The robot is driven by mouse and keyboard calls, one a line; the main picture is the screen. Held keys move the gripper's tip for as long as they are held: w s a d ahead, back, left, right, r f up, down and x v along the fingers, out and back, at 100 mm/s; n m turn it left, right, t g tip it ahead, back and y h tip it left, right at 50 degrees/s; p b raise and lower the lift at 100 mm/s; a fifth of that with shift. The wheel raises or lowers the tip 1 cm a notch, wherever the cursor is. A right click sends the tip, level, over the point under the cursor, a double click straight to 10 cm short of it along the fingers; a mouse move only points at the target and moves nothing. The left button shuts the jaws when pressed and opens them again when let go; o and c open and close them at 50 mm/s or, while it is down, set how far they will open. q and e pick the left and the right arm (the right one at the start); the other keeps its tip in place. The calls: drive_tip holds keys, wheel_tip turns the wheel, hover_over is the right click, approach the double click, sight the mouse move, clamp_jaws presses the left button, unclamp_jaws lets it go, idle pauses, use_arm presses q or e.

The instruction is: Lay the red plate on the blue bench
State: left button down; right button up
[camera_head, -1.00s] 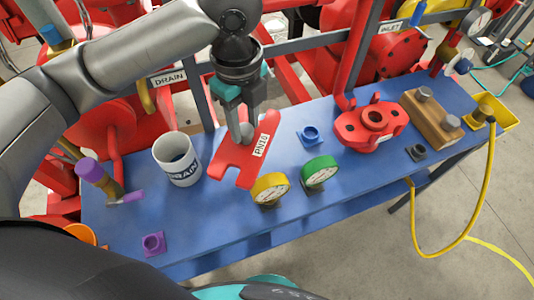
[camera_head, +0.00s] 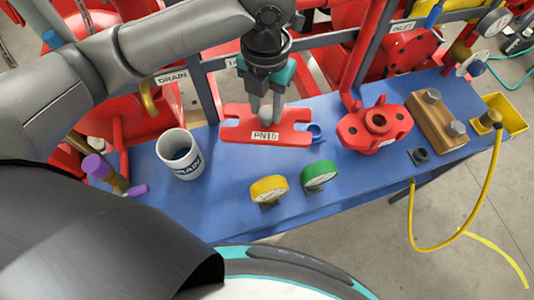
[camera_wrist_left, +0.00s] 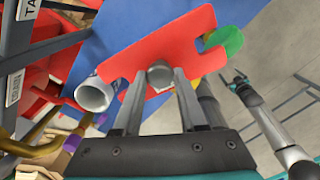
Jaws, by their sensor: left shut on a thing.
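The red plate (camera_head: 240,128), with slots at its ends and a PN10 label, is at the back middle of the blue bench (camera_head: 215,205).
A white mug (camera_head: 180,155) stands left of the plate. Yellow (camera_head: 268,188) and green (camera_head: 319,174) gauges stand in front. A red flange (camera_head: 375,128) sits right. The bench's front left is clear.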

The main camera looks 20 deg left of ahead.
sight(266, 125)
use_arm(q)
wheel_tip(266, 125, down, 19)
drive_tip(key=b, duration=0.2)
drive_tip(key=shift+r+b, duration=0.1)
drive_tip(key=shift+b, duration=0.2)
drive_tip(key=shift+c, duration=2.3)
unclamp_jaws()
drive_tip(key=shift+s, duration=0.1)
wheel_tip(266, 125, up, 12)
drive_tip(key=shift+p, duration=0.95)
drive_tip(key=shift+s, duration=0.1)
